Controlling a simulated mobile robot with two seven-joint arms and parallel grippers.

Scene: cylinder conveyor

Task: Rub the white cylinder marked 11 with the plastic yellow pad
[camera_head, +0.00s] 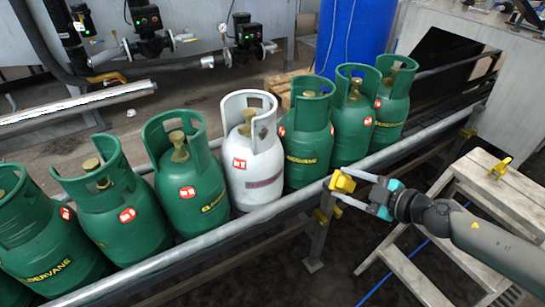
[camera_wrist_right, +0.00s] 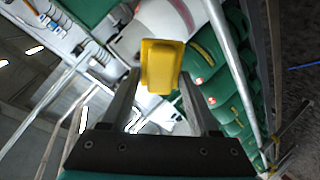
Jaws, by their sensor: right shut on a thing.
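The white cylinder (camera_head: 252,165) stands upright in the row of green cylinders in the head view. It has a red label whose number is too small to read. My right gripper (camera_head: 353,190) is shut on the yellow pad (camera_head: 342,182), to the right of the white cylinder and apart from it, near the front rail. In the right wrist view the pad (camera_wrist_right: 160,66) sits between the fingers, with the white cylinder (camera_wrist_right: 165,22) behind it. My left gripper is not in view.
Green cylinders (camera_head: 190,185) stand on both sides of the white one. A metal rail (camera_head: 210,245) runs along the front of the row. A wooden step stool (camera_head: 485,185) with a yellow object (camera_head: 500,168) stands at right. A blue barrel (camera_head: 355,40) is behind.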

